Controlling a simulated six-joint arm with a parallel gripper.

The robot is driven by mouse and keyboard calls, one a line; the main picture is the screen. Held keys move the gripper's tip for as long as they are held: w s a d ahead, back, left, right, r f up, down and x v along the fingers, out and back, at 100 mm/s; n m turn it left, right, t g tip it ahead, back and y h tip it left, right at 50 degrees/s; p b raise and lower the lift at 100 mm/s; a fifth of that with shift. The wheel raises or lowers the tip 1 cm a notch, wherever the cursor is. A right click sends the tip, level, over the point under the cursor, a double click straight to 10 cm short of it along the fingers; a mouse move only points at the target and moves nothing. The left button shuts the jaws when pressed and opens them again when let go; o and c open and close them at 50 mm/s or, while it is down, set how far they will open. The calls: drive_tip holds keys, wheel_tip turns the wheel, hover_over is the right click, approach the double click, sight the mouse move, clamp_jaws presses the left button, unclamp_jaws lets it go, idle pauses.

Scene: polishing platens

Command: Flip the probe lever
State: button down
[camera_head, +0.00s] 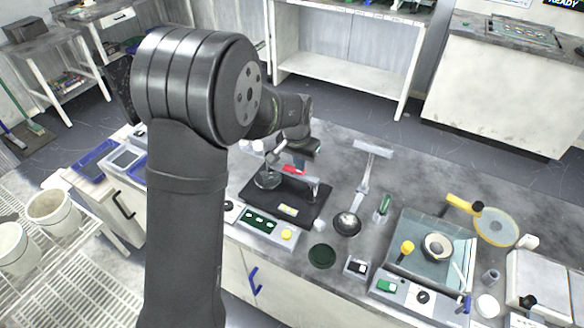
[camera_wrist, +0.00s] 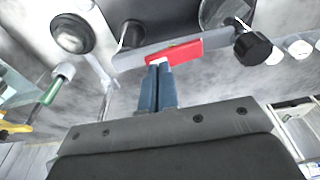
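The probe lever (camera_wrist: 176,53) is a flat grey bar with a red middle section. It lies across the wrist view in front of my gripper, with a black knob (camera_wrist: 252,48) near its right end. In the head view its red part (camera_head: 294,169) shows above a black-based polishing machine (camera_head: 284,198). My gripper (camera_wrist: 159,70) has two blue fingers pressed close together, their tips at the near edge of the red section. No part of the lever shows between them; whether they touch it I cannot tell. In the head view the fingertips are hard to make out.
A glass-topped platen unit (camera_head: 429,246) and a yellow-rimmed disc (camera_head: 495,227) stand further right. The bench behind is mostly bare.

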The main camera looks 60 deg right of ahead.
drive_tip(key=shift+f, duration=0.25)
drive_tip(key=shift+r, duration=3.55)
wheel_tip(320, 180, down, 7)
drive_tip(key=shift+f, duration=0.1)
drive_tip(key=shift+r, duration=0.25)
